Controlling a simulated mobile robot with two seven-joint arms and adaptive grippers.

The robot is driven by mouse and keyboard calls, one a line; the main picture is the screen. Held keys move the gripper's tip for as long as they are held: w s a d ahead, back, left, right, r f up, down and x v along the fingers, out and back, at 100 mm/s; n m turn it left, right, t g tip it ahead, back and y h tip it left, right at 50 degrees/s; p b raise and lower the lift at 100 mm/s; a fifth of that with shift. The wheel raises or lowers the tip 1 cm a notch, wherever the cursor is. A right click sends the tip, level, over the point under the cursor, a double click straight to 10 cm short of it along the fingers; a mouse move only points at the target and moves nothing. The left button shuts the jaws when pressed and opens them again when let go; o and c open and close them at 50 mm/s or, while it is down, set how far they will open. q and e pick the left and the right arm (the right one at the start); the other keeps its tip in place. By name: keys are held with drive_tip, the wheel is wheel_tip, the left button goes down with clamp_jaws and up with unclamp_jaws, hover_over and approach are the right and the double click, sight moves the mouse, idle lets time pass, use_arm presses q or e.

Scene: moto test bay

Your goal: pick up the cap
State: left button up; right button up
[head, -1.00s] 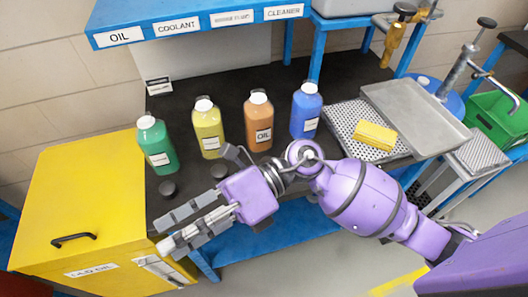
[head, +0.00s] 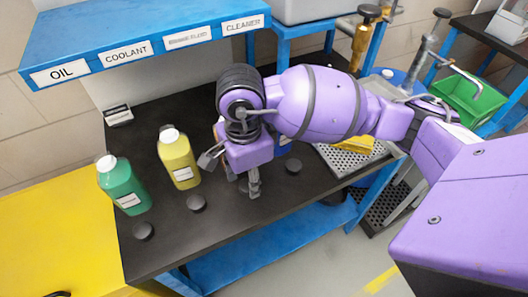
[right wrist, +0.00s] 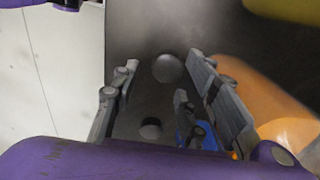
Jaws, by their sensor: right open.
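Several black round caps lie on the black bench. One cap (head: 144,231) is in front of the green bottle (head: 122,186), one (head: 196,203) in front of the yellow bottle (head: 179,160), and another (head: 293,166) lies right of my right gripper (head: 232,172). A further cap (head: 243,186) shows partly beside its fingertip. That gripper is open, empty and points down to the bench. In the right wrist view its spread fingers (right wrist: 164,64) frame one cap (right wrist: 168,68), with a second cap (right wrist: 150,128) nearer the palm. My left gripper is not in view.
An orange bottle (right wrist: 272,95) stands close beside the fingers; my arm mostly hides it and the blue bottle (right wrist: 195,132). A blue labelled shelf (head: 150,40) overhangs the back. A perforated tray (head: 350,160) with a yellow sponge is at right. The bench's front edge is clear.

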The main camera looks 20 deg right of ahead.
drive_tip(key=shift+w+f, duration=0.15)
drive_tip(key=shift+f, duration=1.35)
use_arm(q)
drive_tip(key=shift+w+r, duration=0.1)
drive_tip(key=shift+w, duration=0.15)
use_arm(e)
drive_tip(key=shift+c, duration=0.5)
drive_tip(key=c, duration=0.5)
drive_tip(key=shift+c, duration=0.2)
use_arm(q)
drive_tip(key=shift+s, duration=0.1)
use_arm(e)
drive_tip(key=shift+r, duration=0.1)
